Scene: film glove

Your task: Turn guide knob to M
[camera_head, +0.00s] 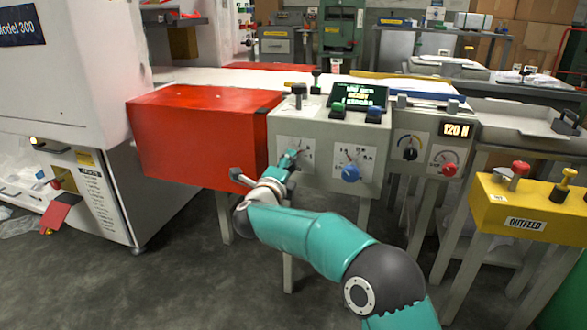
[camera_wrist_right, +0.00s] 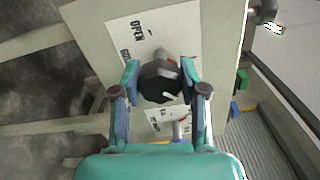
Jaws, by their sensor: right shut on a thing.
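The black guide knob (camera_wrist_right: 160,84) shows in the right wrist view, on a white label plate (camera_wrist_right: 124,32) that reads "OPEN" with other lettering partly hidden. A small white mark shows on the knob, but I cannot tell which letter it points to. My right gripper (camera_wrist_right: 160,78) has a finger on each side of the knob and is shut on it. In the head view my right gripper (camera_head: 291,158) reaches the left plate (camera_head: 307,149) of the grey control panel (camera_head: 325,127) and covers the knob. My left gripper is not in view.
A blue knob (camera_head: 350,173) sits on the plate to the right. Further right are a black dial (camera_head: 410,153), a red knob (camera_head: 449,169) and a "120 N" display (camera_head: 456,130). A red box (camera_head: 190,135) adjoins the panel's left. A yellow outfeed box (camera_head: 530,208) stands at right.

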